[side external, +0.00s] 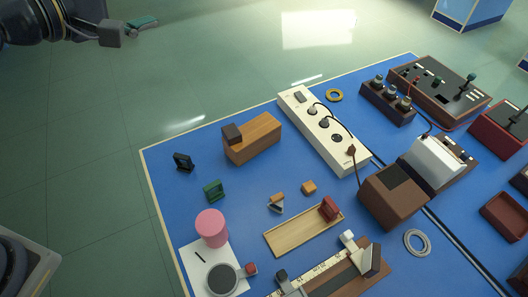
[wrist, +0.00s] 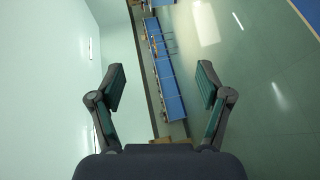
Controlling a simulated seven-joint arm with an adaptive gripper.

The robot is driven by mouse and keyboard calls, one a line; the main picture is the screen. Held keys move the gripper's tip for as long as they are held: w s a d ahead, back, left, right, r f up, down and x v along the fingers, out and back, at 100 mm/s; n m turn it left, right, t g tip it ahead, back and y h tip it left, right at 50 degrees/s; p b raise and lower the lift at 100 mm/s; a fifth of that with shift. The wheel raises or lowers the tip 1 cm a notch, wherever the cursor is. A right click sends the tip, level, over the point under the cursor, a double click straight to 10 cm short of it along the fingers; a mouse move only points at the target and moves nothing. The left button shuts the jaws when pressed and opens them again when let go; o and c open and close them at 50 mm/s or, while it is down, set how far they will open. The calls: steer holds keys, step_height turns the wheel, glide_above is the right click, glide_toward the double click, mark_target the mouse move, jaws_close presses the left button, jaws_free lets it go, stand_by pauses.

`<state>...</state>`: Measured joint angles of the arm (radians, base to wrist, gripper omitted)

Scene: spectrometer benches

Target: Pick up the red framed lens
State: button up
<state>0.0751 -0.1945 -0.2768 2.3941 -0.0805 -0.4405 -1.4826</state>
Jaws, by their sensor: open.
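A small red framed lens (side external: 330,208) stands at the right end of a shallow wooden tray (side external: 291,237) on the blue bench, in the side external view. My gripper (side external: 143,24) is at the upper left of that view, high and beyond the bench edge, far from the lens. In the wrist view my gripper (wrist: 161,92) shows its two fingers wide apart with nothing between them. The wrist view does not show the lens; it shows floor, wall and distant benches.
A green framed piece (side external: 213,191) and a black one (side external: 184,161) stand left of the tray. A pink cylinder (side external: 211,226), wooden block (side external: 252,138), white power strip (side external: 322,129) and brown box (side external: 392,196) surround it. A ruled rail (side external: 325,270) lies just in front.

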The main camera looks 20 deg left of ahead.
steer(key=w+d+f+n+h, duration=0.2)
steer(key=d+f+n+h, duration=0.15)
steer(key=d+f, duration=0.45)
steer(key=n+g+h, duration=0.2)
steer(key=n+g, duration=0.4)
steer(key=n, duration=0.4)
glide_toward(328, 209)
steer(key=shift+y, duration=0.25)
steer(key=x, duration=0.5)
steer(key=shift+s+d+f, duration=0.1)
steer(key=shift+d+f, duration=0.05)
steer(key=shift+x, duration=2.95)
steer(key=shift+r, duration=0.25)
steer(key=c, duration=1.3)
